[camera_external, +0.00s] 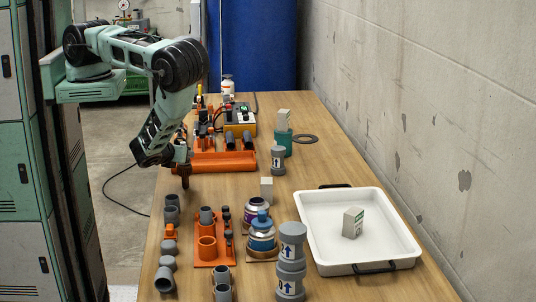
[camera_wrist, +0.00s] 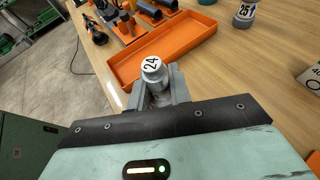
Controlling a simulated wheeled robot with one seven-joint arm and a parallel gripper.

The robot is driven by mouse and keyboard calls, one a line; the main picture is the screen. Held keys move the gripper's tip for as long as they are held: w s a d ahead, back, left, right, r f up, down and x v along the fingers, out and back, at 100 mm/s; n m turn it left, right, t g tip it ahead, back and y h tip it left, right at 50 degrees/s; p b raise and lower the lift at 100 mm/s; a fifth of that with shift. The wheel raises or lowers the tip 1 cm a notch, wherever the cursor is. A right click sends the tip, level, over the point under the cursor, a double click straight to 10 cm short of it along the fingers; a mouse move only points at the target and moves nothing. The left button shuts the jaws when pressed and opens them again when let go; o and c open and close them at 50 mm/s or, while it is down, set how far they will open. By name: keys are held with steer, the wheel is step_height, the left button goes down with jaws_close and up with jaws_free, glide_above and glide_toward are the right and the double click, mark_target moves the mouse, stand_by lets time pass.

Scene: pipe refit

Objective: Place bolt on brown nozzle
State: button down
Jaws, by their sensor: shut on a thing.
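In the external view my gripper (camera_external: 185,180) is above the left side of the table, in front of the orange tray; the held piece cannot be made out there. An orange-brown round fitting (camera_external: 207,250) stands upright on an orange board (camera_external: 201,264) in the near left part of the table, apart from my gripper. I cannot tell if it is the brown nozzle.
Stacked grey cylinders (camera_external: 291,262), paint jars (camera_external: 262,232) and a white tray (camera_external: 373,262) with a box (camera_external: 352,222) are to the right. Bare wood lies between tray and fittings.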

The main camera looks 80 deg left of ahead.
steer(key=shift+f, duration=0.15)
steer(key=c, duration=1.3)
jaws_free()
